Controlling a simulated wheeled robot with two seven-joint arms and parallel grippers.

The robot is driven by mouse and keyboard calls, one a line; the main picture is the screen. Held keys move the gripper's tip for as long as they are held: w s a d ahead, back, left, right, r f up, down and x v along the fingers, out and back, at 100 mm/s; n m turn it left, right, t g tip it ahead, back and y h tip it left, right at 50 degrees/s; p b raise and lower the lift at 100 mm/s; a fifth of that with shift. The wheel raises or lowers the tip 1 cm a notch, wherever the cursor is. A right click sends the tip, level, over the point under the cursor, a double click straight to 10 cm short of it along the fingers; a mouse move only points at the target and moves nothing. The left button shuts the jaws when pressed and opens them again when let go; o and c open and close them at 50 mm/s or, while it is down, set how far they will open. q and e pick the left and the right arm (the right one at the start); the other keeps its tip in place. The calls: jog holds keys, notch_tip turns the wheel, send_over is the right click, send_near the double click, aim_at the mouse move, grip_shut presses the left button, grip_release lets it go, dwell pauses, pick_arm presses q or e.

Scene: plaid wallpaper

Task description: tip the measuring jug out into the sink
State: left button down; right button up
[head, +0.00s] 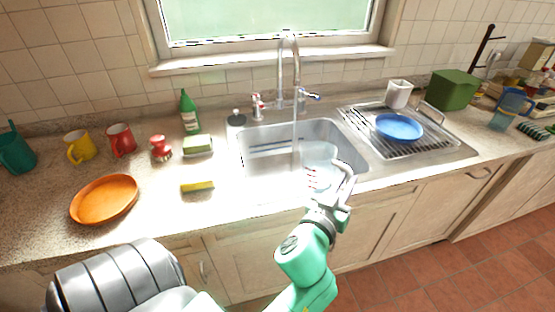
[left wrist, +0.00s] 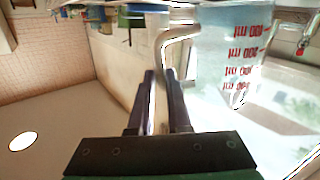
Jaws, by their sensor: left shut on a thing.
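The measuring jug (head: 320,155) is clear with red markings and is held over the front right part of the sink (head: 262,140). My left gripper (head: 338,198) is shut on its handle, in front of the sink's front edge. In the left wrist view the jug (left wrist: 232,50) is right of the fingers, and its bent handle (left wrist: 165,45) runs between the fingertips (left wrist: 160,85). The jug's exact tilt and whether liquid is in it are hard to tell. My right gripper is not in view.
The tap (head: 288,55) stands behind the sink, with a pale streak like water below its spout. A drying rack (head: 440,143) with a blue plate (head: 398,127) is at right. An orange plate (head: 105,200), yellow sponge (head: 197,187) and green bottle (head: 189,115) are at left.

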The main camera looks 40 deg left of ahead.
aim_at(325, 164)
pick_arm(q)
jog(key=a+r+n+p, duration=0.1)
jog(key=a+r+p, duration=0.1)
jog(key=p, duration=0.1)
jog(key=a+r+n+p, duration=0.1)
jog(key=a+n+p, duration=0.1)
jog(key=p, duration=0.1)
jog(key=a+r+n+g+p, duration=0.1)
jog(key=a+r+n+p, duration=0.1)
jog(key=p, duration=0.2)
jog(key=shift+w+r+h, duration=0.25)
jog(key=shift+r+h, duration=0.05)
jog(key=shift+r, duration=0.05)
jog(key=shift+w+a+r+n+g+h+p, duration=0.15)
jog(key=shift+a+n+h+p, duration=0.1)
jog(key=shift+a+n+p, duration=0.6)
jog(key=shift+a+f+n+g+h+p, duration=0.2)
jog(key=shift+a+n+p, duration=0.3)
jog(key=shift+a+n, duration=0.65)
jog(key=shift+a+n, duration=0.4)
jog(key=shift+a, duration=0.05)
jog(key=shift+w+a+n+h+p, duration=0.1)
jog(key=shift+a+n+h+p, duration=0.2)
jog(key=shift+a+n, duration=0.5)
jog(key=shift+a, duration=0.2)
